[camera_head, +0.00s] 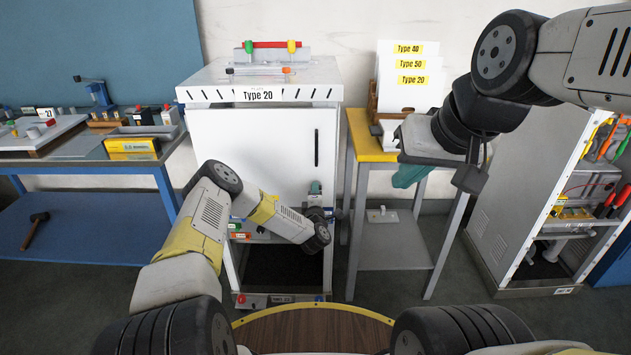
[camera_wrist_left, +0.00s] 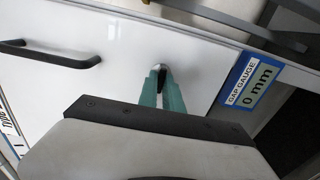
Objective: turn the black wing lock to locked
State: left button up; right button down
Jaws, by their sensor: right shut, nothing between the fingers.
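The black wing lock (camera_wrist_left: 161,80) sits on a silvery round mount on the white cabinet door (camera_wrist_left: 105,60). Only a dark sliver of it shows between the teal fingers of my left gripper (camera_wrist_left: 162,88) in the left wrist view, so its turn position cannot be read. The fingers close in on it from both sides. In the head view my left gripper (camera_head: 316,188) is at the right part of the door of the Type 20 cabinet (camera_head: 250,140), and hides the lock. My right gripper (camera_head: 408,176) is shut and empty, hanging in front of the yellow-topped table.
A black handle (camera_wrist_left: 50,55) and a blue "GAP GAUGE 0 mm" label (camera_wrist_left: 250,82) flank the lock. A yellow-topped table (camera_head: 372,140) stands right of the cabinet, a blue workbench (camera_head: 90,160) left. An open tool cabinet (camera_head: 535,200) is at the far right.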

pick_arm(q)
jog(key=o, duration=0.4)
jog(key=s, duration=0.7)
jog(key=shift+s, duration=0.4)
